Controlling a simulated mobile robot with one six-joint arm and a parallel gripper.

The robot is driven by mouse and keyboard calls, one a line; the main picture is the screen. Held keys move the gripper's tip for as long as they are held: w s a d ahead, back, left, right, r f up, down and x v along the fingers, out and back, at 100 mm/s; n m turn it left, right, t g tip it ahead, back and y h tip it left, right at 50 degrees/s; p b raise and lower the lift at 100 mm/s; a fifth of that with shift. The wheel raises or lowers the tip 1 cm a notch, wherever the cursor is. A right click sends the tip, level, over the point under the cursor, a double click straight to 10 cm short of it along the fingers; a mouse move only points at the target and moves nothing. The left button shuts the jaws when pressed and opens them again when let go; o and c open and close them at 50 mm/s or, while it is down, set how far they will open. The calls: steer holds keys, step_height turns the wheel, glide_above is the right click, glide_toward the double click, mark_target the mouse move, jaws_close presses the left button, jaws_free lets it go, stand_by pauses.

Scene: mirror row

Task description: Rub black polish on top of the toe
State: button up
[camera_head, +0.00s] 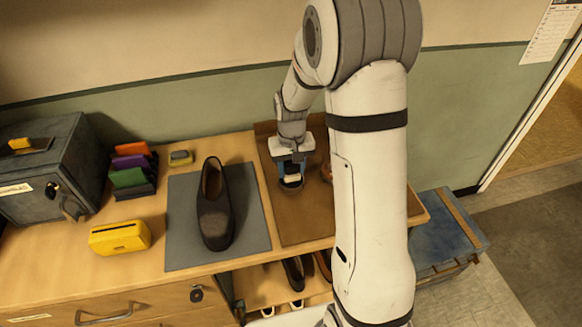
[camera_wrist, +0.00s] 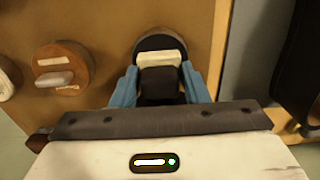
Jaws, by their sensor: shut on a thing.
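A single dark brown shoe (camera_head: 215,210) lies on a grey mat (camera_head: 258,237), its rounded toe pointing to the front of the bench. My gripper (camera_head: 292,170) is right of the mat, over a brown board (camera_head: 300,222). Its blue fingers, clear in the wrist view (camera_wrist: 160,85), are shut on the dark block-like handle of a round black applicator (camera_wrist: 150,42). A cream strip shows on the applicator, which also shows in the head view (camera_head: 290,186). I cannot tell whether it touches the board. The shoe is apart from the gripper.
A brown round piece with a grip (camera_wrist: 62,70) stands beside the black one. A blue chest (camera_head: 445,238) stands at right.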

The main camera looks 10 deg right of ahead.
mark_target(291, 165)
steer(key=shift+f+b, duration=0.5)
steer(key=shift+f, duration=0.1)
stand_by(1.6)
steer(key=shift+r+p, duration=2.25)
steer(key=shift+r, duration=1.35)
steer(key=shift+f, duration=0.1)
